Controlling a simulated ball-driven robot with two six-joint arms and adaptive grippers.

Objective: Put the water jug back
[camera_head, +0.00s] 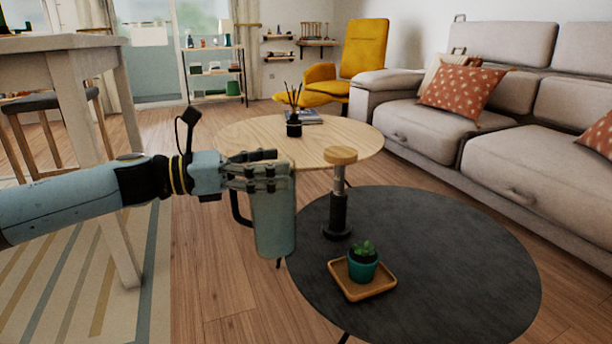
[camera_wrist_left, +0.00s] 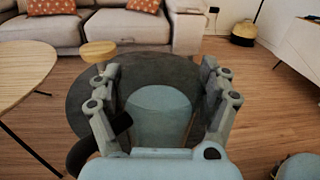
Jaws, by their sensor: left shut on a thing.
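The water jug (camera_head: 274,226) is a pale blue-grey vessel with a dark handle at its left side. My left gripper (camera_head: 262,177) is shut on its upper part and holds it roughly upright. The jug is in front of the left edge of the dark round table (camera_head: 460,225) in the head view; whether its base is over the tabletop I cannot tell. In the left wrist view the jug's top (camera_wrist_left: 158,108) shows between the fingers of my left gripper (camera_wrist_left: 160,90), with the dark table behind. My right gripper is not in view.
On the dark table stand a dark post with a wooden top (camera_head: 338,208) and a wooden tray (camera_head: 350,291) with a plant in a teal pot (camera_head: 363,267). A light wooden round table (camera_head: 350,150) is behind. A grey sofa (camera_head: 520,165) stands right; a tall white table (camera_head: 110,95) left.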

